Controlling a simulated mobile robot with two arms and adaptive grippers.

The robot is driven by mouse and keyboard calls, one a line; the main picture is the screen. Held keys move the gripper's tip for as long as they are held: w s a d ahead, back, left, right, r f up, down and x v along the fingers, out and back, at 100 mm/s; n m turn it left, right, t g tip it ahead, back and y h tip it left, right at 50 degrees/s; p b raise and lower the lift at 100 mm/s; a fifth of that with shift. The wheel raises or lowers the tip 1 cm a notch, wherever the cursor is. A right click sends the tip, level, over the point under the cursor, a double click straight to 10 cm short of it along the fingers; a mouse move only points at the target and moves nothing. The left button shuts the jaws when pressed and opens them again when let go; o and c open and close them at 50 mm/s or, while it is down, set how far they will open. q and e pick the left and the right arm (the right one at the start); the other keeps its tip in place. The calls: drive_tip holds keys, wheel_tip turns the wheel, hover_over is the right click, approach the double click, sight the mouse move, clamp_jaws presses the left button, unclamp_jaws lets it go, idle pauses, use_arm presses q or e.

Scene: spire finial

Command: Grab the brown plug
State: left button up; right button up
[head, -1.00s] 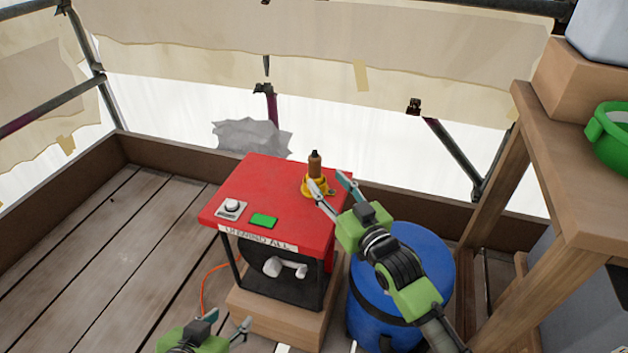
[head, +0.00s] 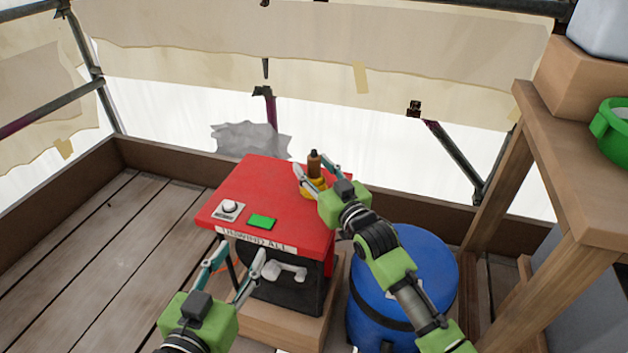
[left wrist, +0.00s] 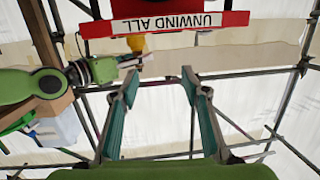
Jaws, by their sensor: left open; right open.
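The brown plug (head: 314,161) stands upright in a yellow base (head: 308,192) on the far right part of the red table top (head: 265,184). My right gripper (head: 317,170) is open, with its fingers on either side of the plug and base; I cannot tell whether they touch. My left gripper (head: 240,258) is open and empty, low in front of the red top. In the left wrist view, its open fingers (left wrist: 160,75) have nothing between them, and the yellow base (left wrist: 135,43) shows upside down below the red edge.
A white knob (head: 229,207) and a green pad (head: 262,222) are on the red top, with a label reading UNWIND ALL on its front. A blue barrel (head: 425,265) stands to the right. A wooden bench (head: 575,190) holds a green bowl (head: 612,135).

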clamp_jaws()
drive_tip(key=shift+r, duration=0.15)
